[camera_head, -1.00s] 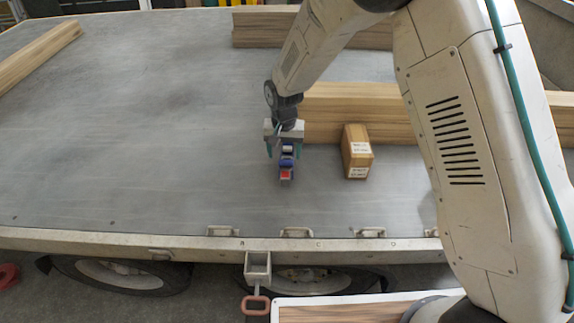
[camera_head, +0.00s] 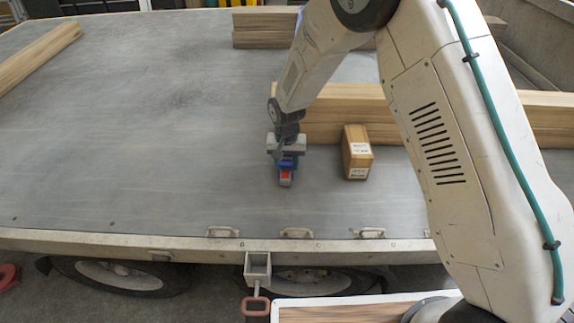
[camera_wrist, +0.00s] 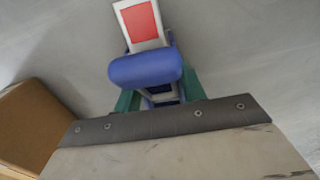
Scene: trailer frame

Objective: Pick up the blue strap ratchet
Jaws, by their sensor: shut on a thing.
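The blue strap ratchet (camera_head: 287,165) is on the grey trailer deck, left of a cardboard box. It has a blue grip and a red patch on its near end. My gripper (camera_head: 287,157) is directly over it, pointing down, and is shut on it. In the wrist view the ratchet (camera_wrist: 146,71) sits between the green fingers of my gripper (camera_wrist: 158,92), with its red-patched end sticking out beyond. The fingers hide part of its body. I cannot tell whether it is clear of the deck.
The cardboard box (camera_head: 357,152) stands close on the right and also shows in the wrist view (camera_wrist: 32,125). Timber beams (camera_head: 335,115) lie behind. More planks (camera_head: 36,55) lie at the far left. Metal loops (camera_head: 297,233) line the deck's near edge.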

